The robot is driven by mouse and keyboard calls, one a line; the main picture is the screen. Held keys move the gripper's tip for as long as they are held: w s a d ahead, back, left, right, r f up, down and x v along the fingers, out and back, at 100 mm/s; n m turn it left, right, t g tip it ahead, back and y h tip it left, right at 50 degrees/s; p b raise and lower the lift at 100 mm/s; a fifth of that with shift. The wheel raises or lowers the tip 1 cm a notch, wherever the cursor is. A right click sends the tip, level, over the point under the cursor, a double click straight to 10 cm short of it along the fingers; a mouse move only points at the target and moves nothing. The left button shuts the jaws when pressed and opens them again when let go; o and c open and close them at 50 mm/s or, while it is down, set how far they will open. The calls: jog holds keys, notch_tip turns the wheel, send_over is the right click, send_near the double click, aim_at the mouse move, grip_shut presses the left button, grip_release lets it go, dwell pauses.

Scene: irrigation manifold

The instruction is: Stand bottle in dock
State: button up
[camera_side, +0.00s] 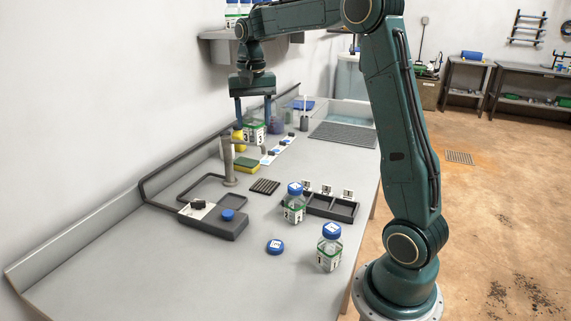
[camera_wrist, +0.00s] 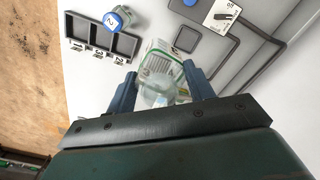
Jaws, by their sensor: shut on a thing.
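My gripper (camera_side: 254,112) is at the back of the bench, pointing down, with a finger on each side of a clear bottle (camera_side: 256,132) with a green-white label. In the wrist view the bottle (camera_wrist: 160,68) sits between the fingers, and no blue cap shows on it. Whether its base touches the bench is unclear. The dark dock (camera_side: 345,211) has several compartments and numbered tags. It also shows in the wrist view (camera_wrist: 78,27).
Another capped bottle (camera_side: 329,250) and a loose blue cap (camera_side: 275,246) are on the front bench. A dark device with a blue button (camera_side: 228,215), a grey post (camera_side: 228,160), a sponge (camera_side: 246,164) and a slatted pad (camera_side: 265,186) lie between gripper and front. The front left is clear.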

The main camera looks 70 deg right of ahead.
jog(key=w+f+n, duration=0.1)
jog(key=w, duration=0.8)
jog(key=shift+w+f+n, duration=0.2)
jog(key=shift+f+n, duration=0.2)
notch_tip(320, 180, down, 16)
jog(key=shift+r, duration=0.15)
jog(key=shift+f, duration=2.15)
jog(key=shift+f, duration=0.15)
jog(key=o, duration=1)
jog(key=shift+c, duration=0.2)
